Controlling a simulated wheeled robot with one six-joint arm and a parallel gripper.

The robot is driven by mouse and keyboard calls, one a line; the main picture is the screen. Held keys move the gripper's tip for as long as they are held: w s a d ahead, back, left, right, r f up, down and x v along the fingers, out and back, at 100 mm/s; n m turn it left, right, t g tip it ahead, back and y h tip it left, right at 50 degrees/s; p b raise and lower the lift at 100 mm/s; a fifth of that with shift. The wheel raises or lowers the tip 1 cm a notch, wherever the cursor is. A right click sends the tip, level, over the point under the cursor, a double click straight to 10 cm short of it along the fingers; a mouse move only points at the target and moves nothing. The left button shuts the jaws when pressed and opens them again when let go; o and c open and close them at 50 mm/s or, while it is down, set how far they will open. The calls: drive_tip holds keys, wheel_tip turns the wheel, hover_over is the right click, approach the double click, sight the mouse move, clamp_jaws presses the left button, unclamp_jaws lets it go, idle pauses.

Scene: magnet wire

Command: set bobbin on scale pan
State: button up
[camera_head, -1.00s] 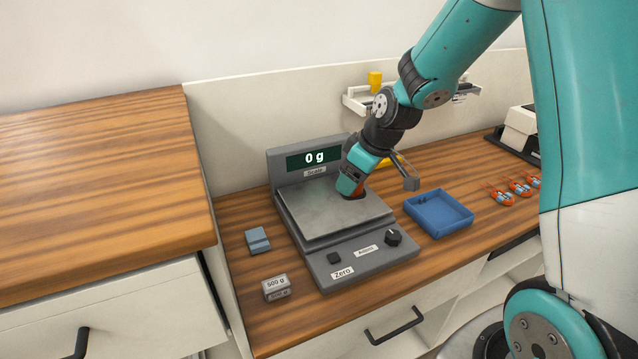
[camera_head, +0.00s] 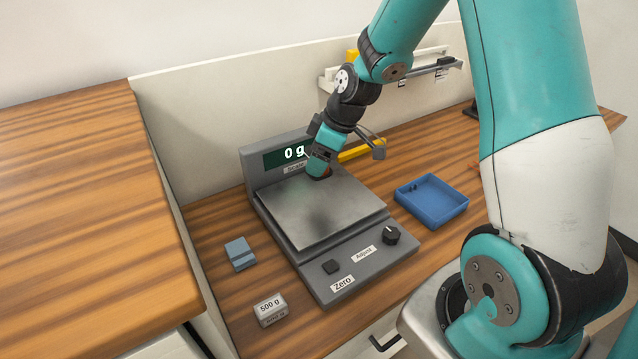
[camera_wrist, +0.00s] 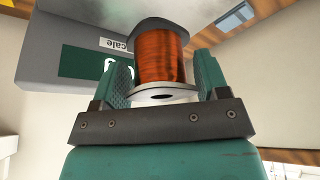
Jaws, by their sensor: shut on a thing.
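The bobbin (camera_wrist: 160,58), wound with copper-coloured wire between pale flanges, is held between the teal fingers of my gripper (camera_wrist: 162,82) in the wrist view. In the head view my gripper (camera_head: 319,172) is over the back edge of the scale pan (camera_head: 310,215), near the display. The scale (camera_head: 345,262) reads 0 g. A dark shadow lies on the pan. I cannot tell the exact gap between bobbin and pan.
A blue tray (camera_head: 432,202) stands right of the scale. A 500 g weight (camera_head: 270,309) and a small blue block (camera_head: 240,253) lie to its left. A yellow object (camera_head: 362,150) lies behind. A rail (camera_head: 425,68) is on the back wall. The raised wooden counter (camera_head: 80,210) is at left.

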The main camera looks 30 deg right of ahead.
wheel_tip(320, 180, down, 8)
drive_tip(key=shift+r, duration=0.25)
drive_tip(key=shift+f, duration=0.2)
drive_tip(key=o, duration=1.1)
drive_tip(key=shift+r, duration=0.1)
